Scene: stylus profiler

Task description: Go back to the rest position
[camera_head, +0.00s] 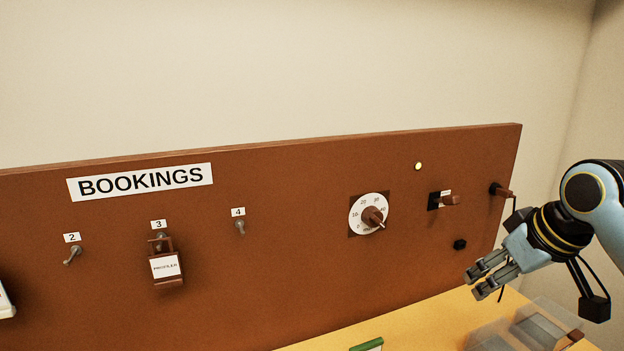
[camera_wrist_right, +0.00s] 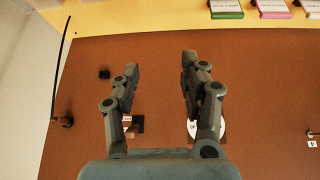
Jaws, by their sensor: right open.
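My right gripper (camera_head: 486,279) is open and empty in the head view, in front of the right end of the brown panel (camera_head: 300,220). It also shows in the right wrist view (camera_wrist_right: 160,65), its two fingers apart with nothing between them but the panel behind. My left gripper is not in view. The panel carries a BOOKINGS sign (camera_head: 140,181), a round dial with a brown knob (camera_head: 370,215), and a switch with a brown handle (camera_head: 447,200). A tag reading PROFILER (camera_head: 166,266) hangs at hook 3.
A yellow table (camera_head: 420,325) lies below the panel. A clear container (camera_head: 535,328) stands at the lower right, under my right arm. A green item (camera_head: 367,345) is at the bottom edge. A black plug with a cable (camera_head: 502,190) is at the panel's right end.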

